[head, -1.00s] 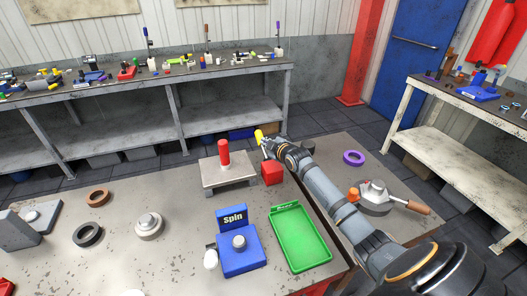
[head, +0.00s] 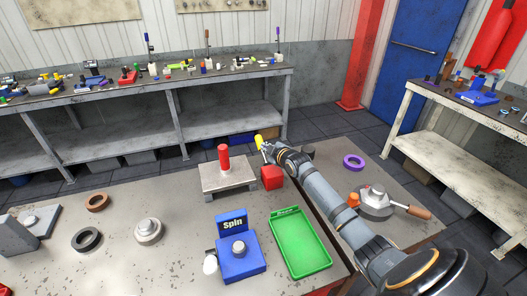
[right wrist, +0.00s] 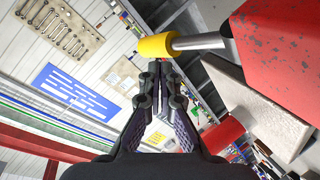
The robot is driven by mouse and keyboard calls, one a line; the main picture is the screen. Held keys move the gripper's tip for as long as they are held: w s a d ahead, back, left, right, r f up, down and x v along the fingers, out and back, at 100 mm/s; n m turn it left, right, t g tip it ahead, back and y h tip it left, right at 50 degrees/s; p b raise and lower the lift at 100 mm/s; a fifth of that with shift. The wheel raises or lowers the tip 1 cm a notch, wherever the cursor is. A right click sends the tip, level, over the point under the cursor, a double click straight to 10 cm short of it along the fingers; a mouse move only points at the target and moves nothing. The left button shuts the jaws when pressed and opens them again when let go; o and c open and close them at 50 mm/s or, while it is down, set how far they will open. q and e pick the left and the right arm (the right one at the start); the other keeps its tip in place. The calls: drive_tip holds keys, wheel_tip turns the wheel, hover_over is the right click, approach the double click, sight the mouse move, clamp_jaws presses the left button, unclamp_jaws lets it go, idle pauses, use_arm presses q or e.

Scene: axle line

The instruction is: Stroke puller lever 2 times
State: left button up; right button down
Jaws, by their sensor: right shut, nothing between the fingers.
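The puller lever has a yellow grip (head: 259,140) on a short rod, at the far edge of the front bench by a red block (head: 271,178). In the right wrist view the yellow grip (right wrist: 157,46) lies across the picture just beyond the fingertips, and its grey rod runs right into the red body (right wrist: 280,45). My right gripper (head: 265,149) is beside the yellow grip; in its wrist view the fingers (right wrist: 155,68) are together and empty. I cannot tell whether the fingertips touch the grip. My left gripper is not in view.
A press stand with a red post (head: 224,157) stands left of the lever. A blue Spin unit (head: 238,254) and a green tray (head: 300,243) are nearer. A purple ring (head: 354,162) and a wooden-handled tool (head: 378,203) lie right of my arm.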

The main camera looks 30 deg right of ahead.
sight(264, 153)
idle(0.4)
drive_tip(key=shift+w+f+b, duration=0.2)
drive_tip(key=shift+f+b, duration=0.2)
drive_tip(key=shift+b, duration=0.1)
drive_tip(key=shift+w+d+f+b, duration=0.1)
drive_tip(key=shift+w+f+b, duration=0.15)
drive_tip(key=shift+f+b, duration=0.45)
drive_tip(key=shift+w+d+f+b, duration=0.1)
drive_tip(key=shift+w+f+b, duration=0.15)
drive_tip(key=shift+f+b, duration=0.45)
drive_tip(key=shift+w+f+b, duration=0.25)
drive_tip(key=shift+f+b, duration=0.15)
drive_tip(key=shift+b, duration=0.55)
idle(2.2)
drive_tip(key=shift+s+r+p, duration=0.1)
drive_tip(key=shift+r+p, duration=0.4)
drive_tip(key=shift+p, duration=0.25)
drive_tip(key=shift+s+a+r+p, duration=0.1)
drive_tip(key=shift+s+r+p, duration=0.35)
drive_tip(key=shift+r+p, duration=0.45)
drive_tip(key=shift+s+a+r+p, duration=0.1)
drive_tip(key=shift+s+r+p, duration=0.3)
drive_tip(key=shift+r+p, duration=0.5)
drive_tip(key=shift+f+p, duration=0.15)
drive_tip(key=shift+p, duration=0.15)
